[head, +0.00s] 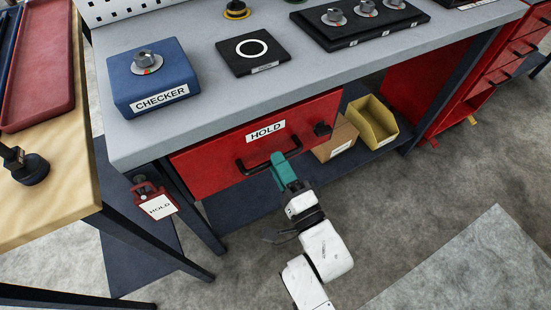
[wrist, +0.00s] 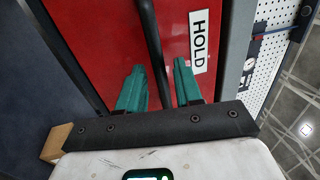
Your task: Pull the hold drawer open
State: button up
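The hold drawer (head: 215,156) is a red drawer front with a white HOLD label (head: 265,131), set under the grey bench top; its front looks about in line with the bench. Its black bar handle (head: 247,169) runs across the front below the label. My gripper (head: 279,158) has teal fingers and is at the right part of the handle. In the wrist view, the handle (wrist: 153,45) passes between the two fingers of my gripper (wrist: 158,78), with gaps visible beside the bar. The fingers stand apart. Whether the fingertips touch the drawer front is unclear.
A black knob-like lock (head: 322,129) is right of the label. A yellow bin (head: 374,124) and a cardboard box (head: 335,141) stand on the lower shelf. The wooden table (head: 60,190) is left; grey floor is clear in front.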

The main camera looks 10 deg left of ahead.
jog(key=shift+x, duration=1.05)
grip_shut()
